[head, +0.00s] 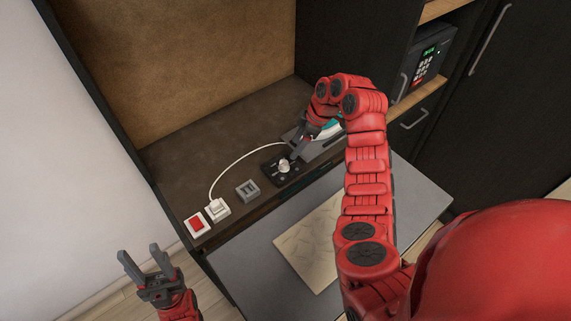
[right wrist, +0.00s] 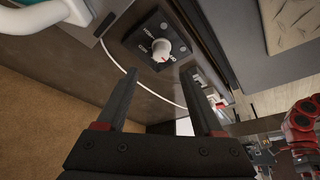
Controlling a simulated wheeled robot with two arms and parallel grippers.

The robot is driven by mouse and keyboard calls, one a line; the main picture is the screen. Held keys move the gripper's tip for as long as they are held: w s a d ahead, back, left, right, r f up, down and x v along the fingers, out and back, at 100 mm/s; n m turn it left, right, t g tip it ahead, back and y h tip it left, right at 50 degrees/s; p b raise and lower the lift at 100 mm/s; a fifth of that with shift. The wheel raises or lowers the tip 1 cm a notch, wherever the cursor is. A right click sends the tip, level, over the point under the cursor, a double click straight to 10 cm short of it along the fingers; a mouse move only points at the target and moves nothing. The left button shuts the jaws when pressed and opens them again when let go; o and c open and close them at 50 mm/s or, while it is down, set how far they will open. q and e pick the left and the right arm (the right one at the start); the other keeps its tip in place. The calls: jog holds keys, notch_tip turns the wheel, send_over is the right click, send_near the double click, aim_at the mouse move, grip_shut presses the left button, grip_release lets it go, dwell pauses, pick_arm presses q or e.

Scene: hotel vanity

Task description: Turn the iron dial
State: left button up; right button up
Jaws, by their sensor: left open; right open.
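The iron dial is a white knob (head: 284,166) on a black panel (head: 273,172) set on the dark vanity top. In the right wrist view the dial (right wrist: 161,48) shows ahead of the fingers, with a red mark and lettering around it. My right gripper (head: 298,148) is open and empty, just behind and beside the dial in the head view, apart from it in the wrist view (right wrist: 165,95). The white and teal iron (head: 330,130) lies behind my right arm, partly hidden. My left gripper (head: 141,258) is open and empty, low at the left, away from the vanity.
A red switch (head: 197,223), a white plug (head: 217,208) with a white cord, and a grey block (head: 247,190) stand left of the dial. A grey board with a beige patterned panel (head: 312,245) lies in front. A black safe (head: 428,62) sits at the right.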

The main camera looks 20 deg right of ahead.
aim_at(284, 163)
jog(key=p+x, duration=0.2)
jog(key=x, duration=0.5)
jog(key=shift+a+f+p, duration=0.2)
jog(key=shift+a+p, duration=0.05)
jog(key=shift+p, duration=0.05)
jog(key=shift+a+f, duration=0.1)
jog(key=shift+f, duration=0.55)
jog(key=shift+w, duration=0.1)
grip_shut()
